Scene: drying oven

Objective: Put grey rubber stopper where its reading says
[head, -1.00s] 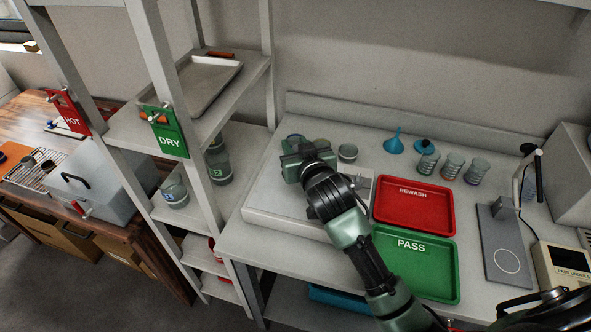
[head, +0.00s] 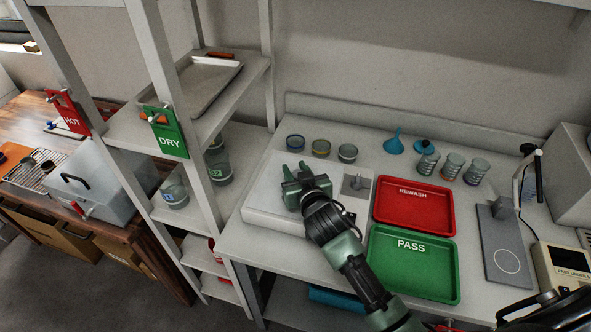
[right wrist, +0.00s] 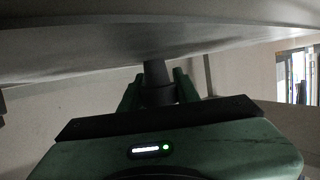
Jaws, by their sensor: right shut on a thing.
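My right gripper (head: 300,173) is over the white board on the bench. In the right wrist view the gripper (right wrist: 158,92) is shut on the grey rubber stopper (right wrist: 157,76), whose narrow end points at a pale surface close by; I cannot tell if they touch. The red REWASH tray (head: 413,207) and the green PASS tray (head: 412,266) lie empty to the right. A meter (head: 566,266) at the right edge carries a label starting "PASS UNDER"; no reading is legible. My left gripper is out of view.
Several small jars, one of them a jar (head: 321,148), stand behind the gripper. A blue funnel (head: 394,143) and glasses (head: 452,165) stand farther right. The rack with the DRY sign (head: 171,144) rises to the left. A grey plate (head: 502,252) lies right of the trays.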

